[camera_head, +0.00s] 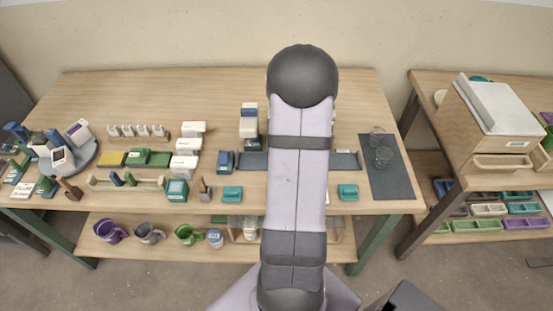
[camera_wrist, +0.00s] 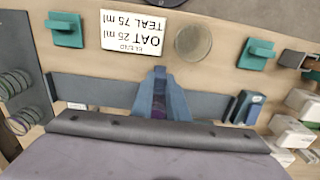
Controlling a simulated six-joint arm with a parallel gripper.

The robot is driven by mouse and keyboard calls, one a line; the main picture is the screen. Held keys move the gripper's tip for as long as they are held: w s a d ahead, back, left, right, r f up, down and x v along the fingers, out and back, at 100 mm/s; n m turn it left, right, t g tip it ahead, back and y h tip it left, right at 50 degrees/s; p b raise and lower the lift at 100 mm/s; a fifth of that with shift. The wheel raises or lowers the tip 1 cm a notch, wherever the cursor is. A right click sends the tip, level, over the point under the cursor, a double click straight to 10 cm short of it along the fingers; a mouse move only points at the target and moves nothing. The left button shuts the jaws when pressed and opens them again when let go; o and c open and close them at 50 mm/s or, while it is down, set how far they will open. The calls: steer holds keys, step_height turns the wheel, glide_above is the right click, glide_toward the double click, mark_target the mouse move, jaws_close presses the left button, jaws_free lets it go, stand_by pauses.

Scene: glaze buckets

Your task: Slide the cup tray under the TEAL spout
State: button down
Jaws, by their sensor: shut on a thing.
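My gripper (camera_wrist: 160,98) shows in the wrist view as slate-blue tapered fingers over the middle of a long dark rail (camera_wrist: 95,90). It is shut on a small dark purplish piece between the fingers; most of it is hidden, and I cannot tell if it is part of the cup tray. In the head view my arm hides the gripper and the rail's middle; a rail end (camera_head: 345,160) shows to its right. A white card (camera_wrist: 146,34) beside the rail reads "OAT 25 ml, TEAL 75 ml". I cannot make out the teal spout or the tray's body.
Teal blocks (camera_head: 232,193) (camera_head: 347,191) stand near the table's front edge. A blue box (camera_head: 226,161) and white blocks (camera_head: 186,146) stand left of my arm. Glasses (camera_head: 383,156) stand on a dark mat (camera_head: 391,184) at the right. A round disc (camera_wrist: 193,42) lies beside the card.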

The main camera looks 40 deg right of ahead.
steer(key=shift+s+d, duration=1.1)
steer(key=shift+d, duration=0.1)
steer(key=c, duration=1.8)
jaws_free()
step_height(320, 180, up, 7)
steer(key=p, duration=0.6)
steer(key=shift+p, duration=0.35)
